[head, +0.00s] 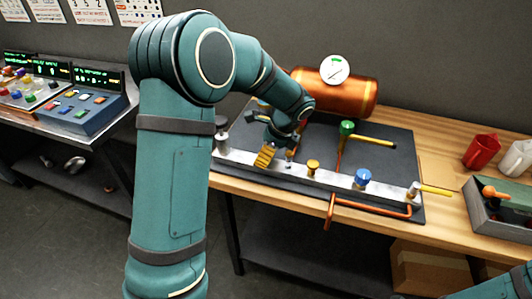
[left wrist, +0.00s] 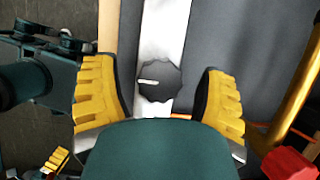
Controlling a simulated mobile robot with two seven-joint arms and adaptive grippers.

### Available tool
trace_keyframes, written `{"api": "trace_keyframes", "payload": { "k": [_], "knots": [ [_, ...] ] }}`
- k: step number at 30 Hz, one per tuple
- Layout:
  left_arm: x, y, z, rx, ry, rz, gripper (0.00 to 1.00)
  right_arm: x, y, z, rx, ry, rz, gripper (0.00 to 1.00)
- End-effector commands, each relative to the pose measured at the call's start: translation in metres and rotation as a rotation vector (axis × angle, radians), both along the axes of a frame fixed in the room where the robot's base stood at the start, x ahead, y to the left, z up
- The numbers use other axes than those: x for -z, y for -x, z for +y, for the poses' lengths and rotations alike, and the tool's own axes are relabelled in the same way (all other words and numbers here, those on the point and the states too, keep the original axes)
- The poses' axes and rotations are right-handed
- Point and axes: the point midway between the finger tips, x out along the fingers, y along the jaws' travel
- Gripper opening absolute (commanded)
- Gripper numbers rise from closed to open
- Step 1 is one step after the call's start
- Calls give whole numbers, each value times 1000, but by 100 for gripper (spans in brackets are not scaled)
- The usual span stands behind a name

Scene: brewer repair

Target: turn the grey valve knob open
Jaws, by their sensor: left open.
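The grey valve knob (left wrist: 160,82) is dark, round and ridged, with a white pointer mark pointing left in the left wrist view. It sits on a pale metal strip (left wrist: 165,30). My left gripper (left wrist: 160,100) is open, with one yellow finger on each side of the knob and a visible gap to each. In the head view my left gripper (head: 272,154) is low over the left part of the strip, partly hidden by its own arm. A small yellow-ridged part, apparently my right gripper (left wrist: 55,160), shows at the lower left of the left wrist view; its jaws are unclear.
On the strip and board stand a yellow knob (head: 313,167), a blue knob (head: 363,178) and a green knob (head: 347,128). A copper tank (head: 350,95) with a gauge stands behind. Copper pipes cross the board. A red cup (head: 481,152) stands at the right.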

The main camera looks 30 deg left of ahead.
Motion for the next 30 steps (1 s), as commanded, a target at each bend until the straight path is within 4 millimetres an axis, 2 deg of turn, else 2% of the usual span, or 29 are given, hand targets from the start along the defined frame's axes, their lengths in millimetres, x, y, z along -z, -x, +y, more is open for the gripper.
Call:
{"api": "trace_keyframes", "payload": {
  "k": [6, 8, 9, 12, 23, 30],
  "knots": [
    [0, 0, 0, 0, 0, 0, 70, 0, 0, 0, 0, 0, 0, 47],
    [0, 0, 0, 0, 0, 0, 49, 0, 0, 0, 0, 0, 0, 47],
    [0, 0, 0, 0, 0, 0, 35, 0, 0, 0, 0, 0, 0, 47],
    [0, 0, 0, 0, 0, 0, 5, 0, 0, 0, 0, 0, 0, 47],
    [0, 0, 0, -15, 0, 3, 4, -2, 0, 0, 0, 0, 0, 47],
    [-1, 1, 0, -114, -1, 5, 4, -13, -2, 0, 4, 1, -4, 47]
  ]
}}
